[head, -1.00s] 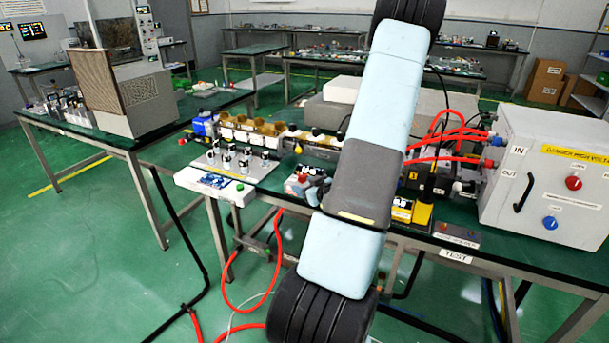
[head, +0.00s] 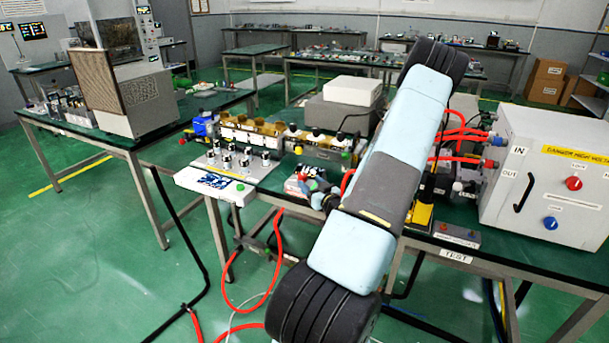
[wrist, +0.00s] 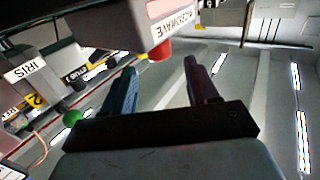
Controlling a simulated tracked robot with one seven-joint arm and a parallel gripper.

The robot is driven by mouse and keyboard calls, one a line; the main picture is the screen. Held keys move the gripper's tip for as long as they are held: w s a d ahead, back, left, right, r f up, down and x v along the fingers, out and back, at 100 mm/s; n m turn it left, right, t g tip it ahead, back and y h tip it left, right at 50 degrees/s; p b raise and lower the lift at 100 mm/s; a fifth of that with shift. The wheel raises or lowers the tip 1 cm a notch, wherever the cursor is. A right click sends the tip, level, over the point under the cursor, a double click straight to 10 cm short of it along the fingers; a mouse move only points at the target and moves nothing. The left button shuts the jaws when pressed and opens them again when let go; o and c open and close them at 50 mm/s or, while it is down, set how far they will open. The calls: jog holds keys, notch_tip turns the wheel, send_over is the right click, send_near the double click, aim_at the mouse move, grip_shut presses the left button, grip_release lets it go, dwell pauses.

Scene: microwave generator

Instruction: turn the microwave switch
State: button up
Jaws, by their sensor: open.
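In the wrist view, a box with a white label reading MICROWAVE (wrist: 172,24), upside down, is at the top middle. A red knob (wrist: 159,50), which looks like the switch, sticks out below the label. My gripper (wrist: 163,72) is open, its two dark fingers spread. The red knob lies between and a little beyond the fingertips in the picture; I see no contact. In the head view, my arm crosses the front bench, and I cannot make out the knob or the fingers clearly there.
A grey high-voltage cabinet (head: 548,170) with red and blue knobs stands at the right, linked by red hoses. A box labelled IRIS (wrist: 28,72) and a green knob (wrist: 72,117) are left in the wrist view.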

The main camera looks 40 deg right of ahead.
aim_at(303, 178)
jog(key=x, duration=0.7)
jog(key=shift+c, duration=0.4)
jog(key=c, duration=0.9)
jog(key=shift+o, duration=0.2)
jog(key=shift+w+a+h, duration=0.1)
jog(key=shift+h, duration=0.2)
jog(key=shift+m+g+h, duration=0.5)
jog(key=shift+m+h, duration=0.5)
jog(key=shift+h, duration=0.2)
